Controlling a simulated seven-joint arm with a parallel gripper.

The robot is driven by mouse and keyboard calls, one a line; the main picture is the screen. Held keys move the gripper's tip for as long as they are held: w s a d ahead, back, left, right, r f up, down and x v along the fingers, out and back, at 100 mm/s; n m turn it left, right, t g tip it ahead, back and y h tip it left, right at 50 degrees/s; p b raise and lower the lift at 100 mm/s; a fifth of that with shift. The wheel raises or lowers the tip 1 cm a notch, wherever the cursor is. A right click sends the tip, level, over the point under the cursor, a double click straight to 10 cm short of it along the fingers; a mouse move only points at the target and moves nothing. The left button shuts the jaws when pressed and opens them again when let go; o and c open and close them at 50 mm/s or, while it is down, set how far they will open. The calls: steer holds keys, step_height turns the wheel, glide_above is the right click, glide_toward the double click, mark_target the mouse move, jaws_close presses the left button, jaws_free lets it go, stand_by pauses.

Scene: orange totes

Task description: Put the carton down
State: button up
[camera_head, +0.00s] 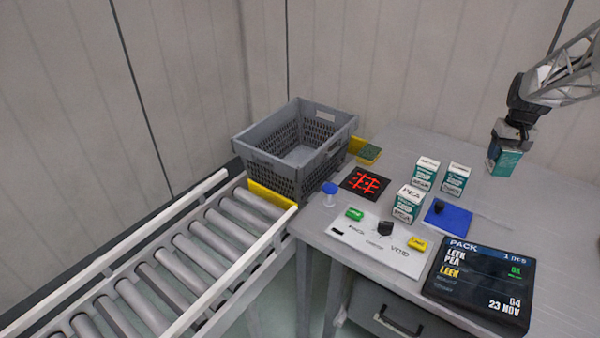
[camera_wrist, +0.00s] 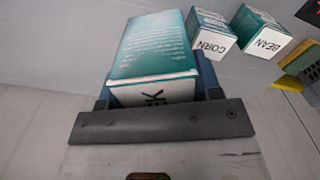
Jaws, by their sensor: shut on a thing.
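My gripper (camera_head: 508,143) is at the right rear of the grey table and is shut on a teal and white carton (camera_head: 504,161). In the wrist view the carton (camera_wrist: 153,50) sits between the two fingers, its white end partly hidden by the gripper; the visible letters end in "K". I cannot tell whether its underside touches the table. Three more teal and white cartons stand on the table: one marked PEA (camera_head: 408,204), and two behind it (camera_head: 426,174) (camera_head: 457,179). The wrist view shows a CORN carton (camera_wrist: 212,38) and a BEAN carton (camera_wrist: 262,35).
A grey crate (camera_head: 262,150) stands at the end of a roller conveyor (camera_head: 200,250). A black mat with red lines (camera_head: 365,183), a blue pad (camera_head: 448,217), a button panel (camera_head: 380,240) and a PACK screen (camera_head: 480,283) occupy the table. The table around the held carton is clear.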

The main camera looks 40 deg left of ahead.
steer(key=d+r+m, duration=0.3)
steer(key=d+m, duration=0.2)
steer(key=d, duration=1)
steer(key=a+f+n, duration=0.2)
steer(key=a+n, duration=0.8)
steer(key=a, duration=1.3)
steer(key=a+f+n, duration=0.2)
steer(key=a+n, duration=0.8)
steer(key=a, duration=1.4)
steer(key=s+a+f+n, duration=0.1)
steer(key=s+a+n, duration=0.45)
steer(key=a, duration=0.65)
steer(key=s+a+f+n, duration=0.1)
steer(key=s+a+n, duration=0.5)
steer(key=a, duration=0.6)
steer(key=s+a+f+n, duration=0.1)
steer(key=s+f+n, duration=0.1)
steer(key=f, duration=0.4)
steer(key=s+a+f+n, duration=0.2)
steer(key=f, duration=0.4)
steer(key=shift+s+a+n, duration=0.15)
steer(key=shift+a+n, duration=0.05)
steer(key=shift+n, duration=0.15)
step_height(320, 180, down, 6)
